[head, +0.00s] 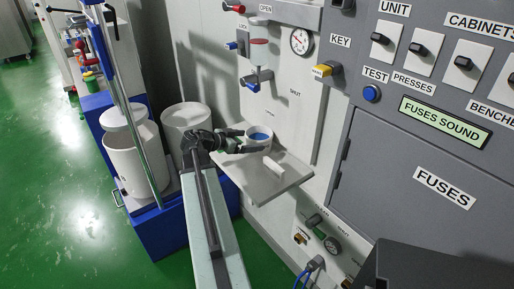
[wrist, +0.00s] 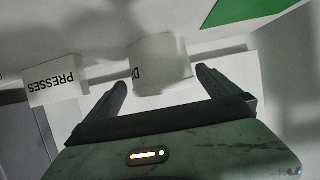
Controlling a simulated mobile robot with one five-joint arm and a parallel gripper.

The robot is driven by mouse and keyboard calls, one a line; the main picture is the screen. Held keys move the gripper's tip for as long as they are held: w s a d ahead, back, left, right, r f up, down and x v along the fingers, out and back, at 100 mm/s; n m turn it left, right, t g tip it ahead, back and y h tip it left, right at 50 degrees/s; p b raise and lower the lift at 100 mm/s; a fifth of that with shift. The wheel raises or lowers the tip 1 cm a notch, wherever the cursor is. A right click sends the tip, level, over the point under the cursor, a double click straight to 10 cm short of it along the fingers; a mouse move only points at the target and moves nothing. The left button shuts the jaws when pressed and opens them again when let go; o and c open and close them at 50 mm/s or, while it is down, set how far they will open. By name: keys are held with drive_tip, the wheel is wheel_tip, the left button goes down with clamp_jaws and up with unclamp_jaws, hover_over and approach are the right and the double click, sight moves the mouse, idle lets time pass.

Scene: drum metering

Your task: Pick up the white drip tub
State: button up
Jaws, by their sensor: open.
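In the wrist view the tub (wrist: 160,62) shows as a white cylinder with part of a dark letter, just beyond and between the tips of my open gripper (wrist: 162,82). I cannot tell whether either finger touches it.
A valve with a reddish sight glass (head: 259,52) is above the tub. White drums (head: 135,160) stand in a blue tray (head: 160,238) to the left.

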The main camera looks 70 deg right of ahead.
sight(259, 134)
drive_tip(key=b+x, duration=0.1)
drive_tip(key=x, duration=0.5)
drive_tip(key=shift+w+d+b, duration=0.1)
drive_tip(key=shift+b, duration=0.3)
drive_tip(key=shift+r, duration=0.15)
drive_tip(key=c, duration=1.5)
